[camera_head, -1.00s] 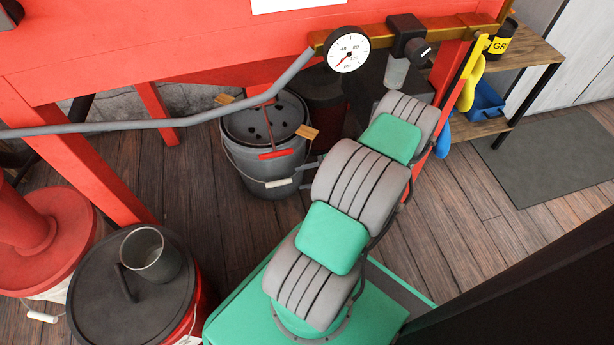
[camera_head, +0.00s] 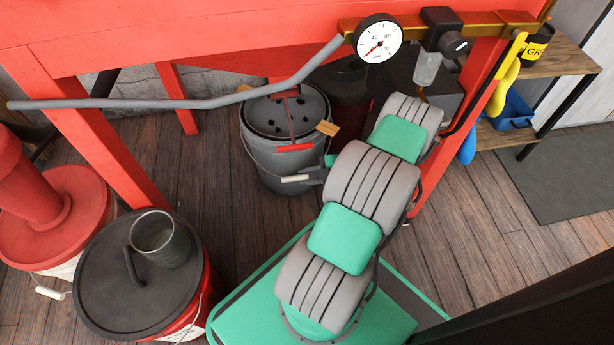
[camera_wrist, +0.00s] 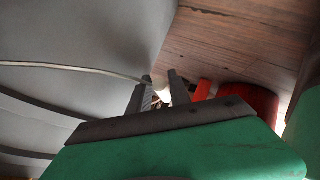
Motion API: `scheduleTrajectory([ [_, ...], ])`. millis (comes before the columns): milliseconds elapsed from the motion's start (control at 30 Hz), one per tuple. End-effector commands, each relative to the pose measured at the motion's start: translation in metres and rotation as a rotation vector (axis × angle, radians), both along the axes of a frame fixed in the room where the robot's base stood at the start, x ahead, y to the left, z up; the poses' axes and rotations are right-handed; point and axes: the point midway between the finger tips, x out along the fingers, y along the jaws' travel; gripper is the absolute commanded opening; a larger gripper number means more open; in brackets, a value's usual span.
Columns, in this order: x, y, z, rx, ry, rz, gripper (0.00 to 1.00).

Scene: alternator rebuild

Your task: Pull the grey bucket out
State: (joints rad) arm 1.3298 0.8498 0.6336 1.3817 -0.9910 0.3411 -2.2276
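The grey bucket (camera_head: 275,165) stands upright on the floor under the red bench. My gripper (camera_head: 312,175) is at the right end of that grip. In the wrist view the bucket's grey wall (camera_wrist: 85,40) fills the left side, with the wire crossing it. My gripper's fingers (camera_wrist: 160,85) are apart, and the white grip (camera_wrist: 163,94) shows between them. Whether either finger touches the grip cannot be told.
Two lidded buckets, one red (camera_head: 70,210) and one with a dark lid (camera_head: 110,285), stand at the left. Plank floor (camera_head: 215,210) is clear before the bucket.

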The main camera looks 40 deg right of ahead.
Motion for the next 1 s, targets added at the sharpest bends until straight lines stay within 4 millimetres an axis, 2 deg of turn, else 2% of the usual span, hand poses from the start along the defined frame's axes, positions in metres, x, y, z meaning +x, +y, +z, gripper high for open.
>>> scheduleTrajectory([
  [33,0.0,0.0,0.0,0.0,0.0,0.0,0.19],
  [267,-0.0001,0.0,0.0001,0.0,0.0,0.0,0.0],
  [1000,0.0,0.0,0.0002,0.0,0.0,0.0,0.0],
])
